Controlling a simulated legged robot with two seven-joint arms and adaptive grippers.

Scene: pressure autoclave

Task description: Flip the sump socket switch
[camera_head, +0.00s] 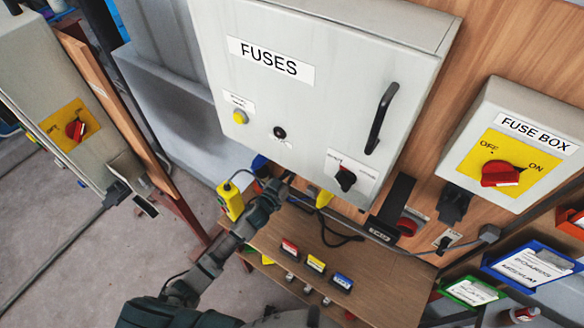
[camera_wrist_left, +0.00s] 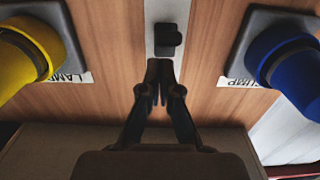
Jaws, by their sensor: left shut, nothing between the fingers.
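In the left wrist view a small black switch (camera_wrist_left: 168,38) sits on a pale vertical strip on the wooden panel. To its right is a blue socket or plug (camera_wrist_left: 288,62) beside a partly covered label that seems to read SUMP (camera_wrist_left: 238,82). To its left is a yellow one (camera_wrist_left: 28,52) beside a LAMP label (camera_wrist_left: 72,77). My left gripper (camera_wrist_left: 160,72) is shut and empty, its fingertips just below the switch in the picture; I cannot tell whether they touch it. In the head view my left gripper (camera_head: 284,180) is under the fuses cabinet, and the switch is hidden.
The grey FUSES cabinet (camera_head: 330,100) overhangs the gripper area. A yellow hanging box (camera_head: 230,202) is close left of my left arm. A wooden shelf (camera_head: 385,290) with coloured tags lies below. A FUSE BOX (camera_head: 500,178) with a red knob is at right.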

